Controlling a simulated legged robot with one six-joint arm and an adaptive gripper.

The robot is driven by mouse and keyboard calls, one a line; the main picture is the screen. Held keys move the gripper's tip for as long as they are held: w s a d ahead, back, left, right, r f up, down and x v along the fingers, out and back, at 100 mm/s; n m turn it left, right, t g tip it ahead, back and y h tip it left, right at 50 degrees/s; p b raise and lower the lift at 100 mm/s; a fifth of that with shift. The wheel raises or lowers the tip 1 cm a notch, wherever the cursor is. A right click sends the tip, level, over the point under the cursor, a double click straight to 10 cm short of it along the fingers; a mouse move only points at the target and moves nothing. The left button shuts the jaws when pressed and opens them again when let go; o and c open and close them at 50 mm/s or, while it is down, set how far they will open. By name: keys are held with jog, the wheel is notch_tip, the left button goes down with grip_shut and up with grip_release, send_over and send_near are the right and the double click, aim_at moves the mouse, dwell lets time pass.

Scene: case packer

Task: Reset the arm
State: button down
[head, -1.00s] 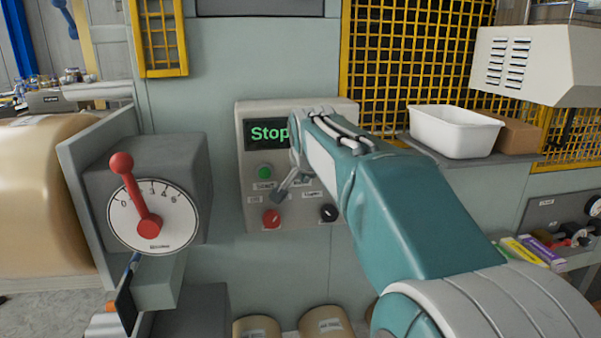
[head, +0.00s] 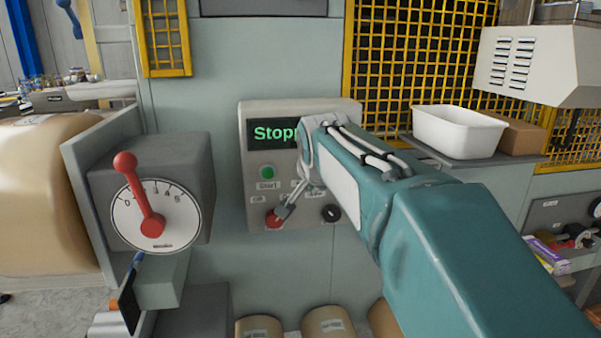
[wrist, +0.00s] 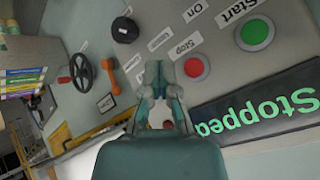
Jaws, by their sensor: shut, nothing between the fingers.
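The control panel (head: 254,215) is on the machine's front wall. Its display (head: 272,133) shows "Stopp" in green before my arm covers it. The wrist view reads "Stopped" (wrist: 255,115) in full, upside down. My gripper (head: 283,213) is shut and empty in front of the panel. In the head view its tip overlaps the red knob (head: 271,221) at lower left; I cannot tell whether they touch. In the wrist view my gripper (wrist: 155,68) is beside the red Stop button (wrist: 193,68). The green Start button (head: 266,172) is above the tip.
A red lever on a numbered dial (head: 152,222) stands left of the panel. A black knob (head: 331,213) is at the panel's lower right. A white tub (head: 455,132) and brown box (head: 515,136) sit on a shelf to the right, before yellow mesh.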

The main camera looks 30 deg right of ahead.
dwell(0.7)
jog(key=s+a+f+n+g+y, duration=0.1)
jog(key=s+a+f+n, duration=0.5)
jog(key=s, duration=0.5)
jog(key=s+a+f+n+g+y, duration=0.1)
jog(key=s+a+f+n+y, duration=0.1)
jog(key=s+a+f+n, duration=0.3)
jog(key=s+a+f, duration=0.3)
jog(key=s+f, duration=0.1)
jog(key=s, duration=0.3)
jog(key=shift+s+f+n+g, duration=0.2)
jog(key=shift+f+n+g, duration=0.1)
jog(key=shift+n, duration=0.1)
